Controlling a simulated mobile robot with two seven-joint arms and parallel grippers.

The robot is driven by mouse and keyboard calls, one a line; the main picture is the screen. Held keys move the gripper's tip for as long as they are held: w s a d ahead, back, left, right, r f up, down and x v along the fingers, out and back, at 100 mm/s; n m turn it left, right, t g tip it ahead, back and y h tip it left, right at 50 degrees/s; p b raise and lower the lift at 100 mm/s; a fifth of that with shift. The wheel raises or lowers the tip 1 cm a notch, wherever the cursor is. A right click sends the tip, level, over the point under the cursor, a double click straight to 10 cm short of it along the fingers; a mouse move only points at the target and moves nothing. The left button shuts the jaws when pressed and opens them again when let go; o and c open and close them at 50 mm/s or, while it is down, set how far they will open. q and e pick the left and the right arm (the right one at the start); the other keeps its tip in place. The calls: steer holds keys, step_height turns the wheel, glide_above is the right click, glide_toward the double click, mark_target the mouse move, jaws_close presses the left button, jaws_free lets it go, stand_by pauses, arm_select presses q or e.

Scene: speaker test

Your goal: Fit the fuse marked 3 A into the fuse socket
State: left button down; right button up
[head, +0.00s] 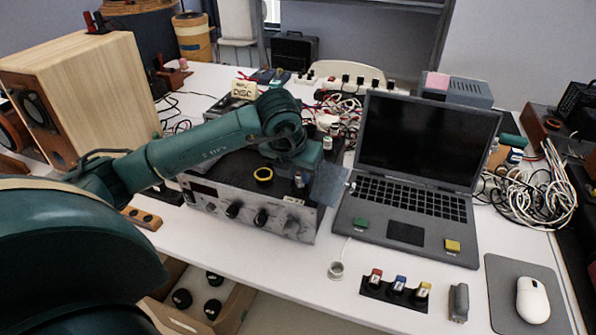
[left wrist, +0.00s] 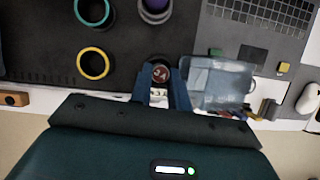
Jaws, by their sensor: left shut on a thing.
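My left gripper (head: 300,187) reaches down over the front right corner of the grey amplifier-like box (head: 205,203). In the left wrist view the gripper (left wrist: 163,90) is shut on a small round thing with a dark red end (left wrist: 161,73), which seems to bear a 3; I take it for the fuse, though the full mark is too small to read. A pale label or part shows just below it. I cannot make out the fuse socket for sure. A translucent bluish box (head: 330,184) is beside the gripper on its right; it also shows in the left wrist view (left wrist: 215,82).
A yellow ring (head: 263,175) lies on the box top. An open laptop (head: 405,232) stands to the right. In front are a white ring-shaped piece (head: 335,270) and a black holder (head: 393,292) with red, blue and yellow caps. A mouse (head: 532,300) lies far right.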

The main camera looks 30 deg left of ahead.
arm_select(q)
steer(key=c, duration=1.7)
jaws_free()
steer(key=o, duration=0.4)
steer(key=shift+r+p, duration=0.45)
steer(key=shift+p, duration=0.2)
steer(key=v, duration=1.1)
steer(key=shift+s+r, duration=0.15)
steer(key=shift+r, duration=0.2)
